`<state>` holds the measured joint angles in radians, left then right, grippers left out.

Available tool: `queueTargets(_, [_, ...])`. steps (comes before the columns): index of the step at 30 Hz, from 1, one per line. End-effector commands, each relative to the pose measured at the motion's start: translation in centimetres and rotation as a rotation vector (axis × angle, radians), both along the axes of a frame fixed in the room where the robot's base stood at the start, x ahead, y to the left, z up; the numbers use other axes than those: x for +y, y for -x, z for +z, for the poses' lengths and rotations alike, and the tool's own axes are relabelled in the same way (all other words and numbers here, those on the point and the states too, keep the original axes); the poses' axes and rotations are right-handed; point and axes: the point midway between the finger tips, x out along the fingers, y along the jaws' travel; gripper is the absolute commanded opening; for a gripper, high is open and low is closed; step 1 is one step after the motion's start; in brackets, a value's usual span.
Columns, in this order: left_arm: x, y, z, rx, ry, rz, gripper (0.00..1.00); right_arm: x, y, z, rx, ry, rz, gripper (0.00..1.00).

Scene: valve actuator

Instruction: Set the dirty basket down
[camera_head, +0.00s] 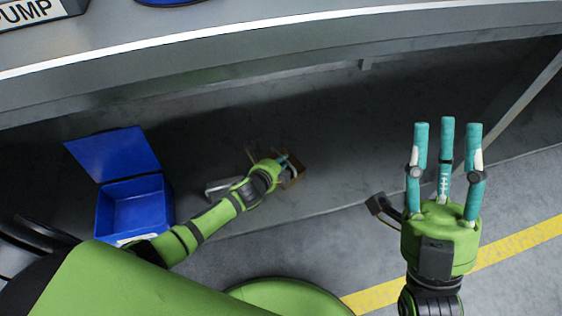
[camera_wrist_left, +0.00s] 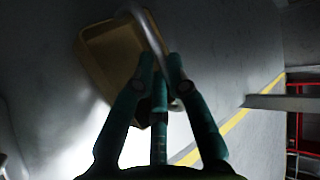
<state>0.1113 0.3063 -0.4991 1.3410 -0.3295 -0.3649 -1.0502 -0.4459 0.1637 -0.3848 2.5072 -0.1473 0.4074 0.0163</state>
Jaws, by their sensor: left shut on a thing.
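The dirty basket is a tan-yellow box with a pale looped handle. In the head view the basket (camera_head: 293,179) is low under the table, mostly hidden behind my left gripper (camera_head: 284,163). In the left wrist view the basket (camera_wrist_left: 105,62) is tilted in the picture, and my left gripper (camera_wrist_left: 162,72) is shut on its handle (camera_wrist_left: 148,32). I cannot tell whether the basket touches the floor. My right gripper (camera_head: 447,140) is open and empty, with its three fingers apart, at the right of the head view.
An open blue bin (camera_head: 134,203) with its lid up stands on the floor at left. A grey table (camera_head: 300,55) spans the top, with a pump sign (camera_head: 32,12) on it. A table leg (camera_head: 515,95) stands at right. A yellow line (camera_head: 515,242) crosses the floor.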

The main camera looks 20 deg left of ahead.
Motion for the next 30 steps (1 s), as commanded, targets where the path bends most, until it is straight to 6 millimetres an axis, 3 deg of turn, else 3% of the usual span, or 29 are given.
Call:
queueTargets(3, [0.0,0.0,-0.4,-0.001,0.000,0.000,0.00,-0.1,0.1,-0.1,-0.011,-0.007,0.001,0.40])
queueTargets(4, [0.0,0.0,-0.4,0.000,-0.001,-0.001,0.20,-0.2,0.1,-0.1,-0.016,-0.009,0.001,0.40])
queueTargets(6, [0.0,0.0,-0.3,0.000,-0.001,-0.001,0.39,-0.2,0.1,0.0,-0.015,-0.008,0.000,0.40])
queueTargets(18, [0.0,0.0,0.3,0.000,0.000,0.000,0.39,-0.1,0.0,0.3,-0.007,-0.001,-0.002,0.40])
queueTargets(25, [0.2,1.3,0.9,0.002,-0.001,0.000,0.39,0.0,-3.0,-2.4,0.194,0.061,-0.037,0.40])
queueTargets(30, [0.4,2.7,1.8,0.002,0.000,0.001,0.39,-0.4,-5.6,-5.6,0.400,0.125,-0.076,0.40])
